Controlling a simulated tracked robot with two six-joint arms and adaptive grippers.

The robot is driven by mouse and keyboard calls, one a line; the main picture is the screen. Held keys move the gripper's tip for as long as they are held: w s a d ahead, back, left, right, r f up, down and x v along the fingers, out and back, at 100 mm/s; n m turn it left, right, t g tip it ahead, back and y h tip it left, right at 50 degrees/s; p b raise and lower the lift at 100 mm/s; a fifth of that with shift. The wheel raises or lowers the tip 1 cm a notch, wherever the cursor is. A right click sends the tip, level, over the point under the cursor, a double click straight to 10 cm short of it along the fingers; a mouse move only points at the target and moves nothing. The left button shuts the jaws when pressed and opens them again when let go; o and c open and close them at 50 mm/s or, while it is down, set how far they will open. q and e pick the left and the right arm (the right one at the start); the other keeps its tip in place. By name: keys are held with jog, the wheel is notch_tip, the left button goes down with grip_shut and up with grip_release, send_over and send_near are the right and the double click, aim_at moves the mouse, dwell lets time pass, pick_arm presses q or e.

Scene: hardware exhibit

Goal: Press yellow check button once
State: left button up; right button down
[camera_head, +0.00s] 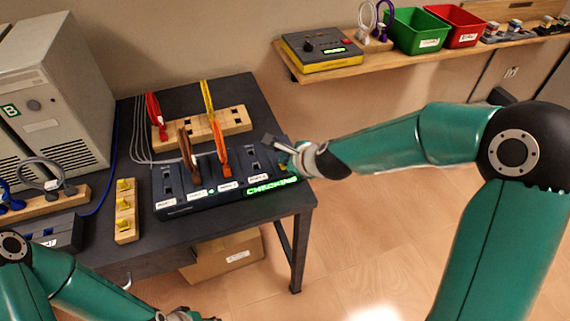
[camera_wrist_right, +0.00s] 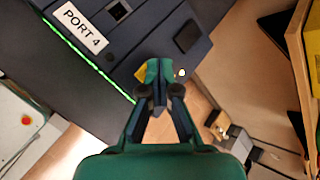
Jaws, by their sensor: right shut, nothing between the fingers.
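The dark port device (camera_head: 180,208) sits on the black table, with a green lit display reading "CHECKING" (camera_head: 271,186) on its front right. The yellow check button (camera_wrist_right: 141,73) shows only as a small yellow patch beside the fingertips in the right wrist view; the rest is hidden by them. My right gripper (camera_head: 289,161) is at the right end of the device. Its fingertips (camera_wrist_right: 154,72) are shut, empty and over the button; whether they touch it I cannot tell. My left gripper (camera_head: 187,315) is cut off at the bottom edge, away from the device.
Orange and brown cables (camera_head: 220,150) stand in the device. A wooden cable block (camera_head: 235,121) with red and yellow cables is behind it. A wooden strip with yellow pieces (camera_head: 126,228) stands left. A wall shelf (camera_head: 400,60) holds a yellow-black box and green and red bins.

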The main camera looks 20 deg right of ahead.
jog(key=shift+r, duration=0.1)
jog(key=shift+r+p, duration=0.7)
jog(key=shift+p, duration=0.1)
notch_tip(320, 180, up, 5)
jog(key=p, duration=0.4)
jog(key=shift+p, duration=0.4)
dwell(0.4)
jog(key=shift+f, duration=0.1)
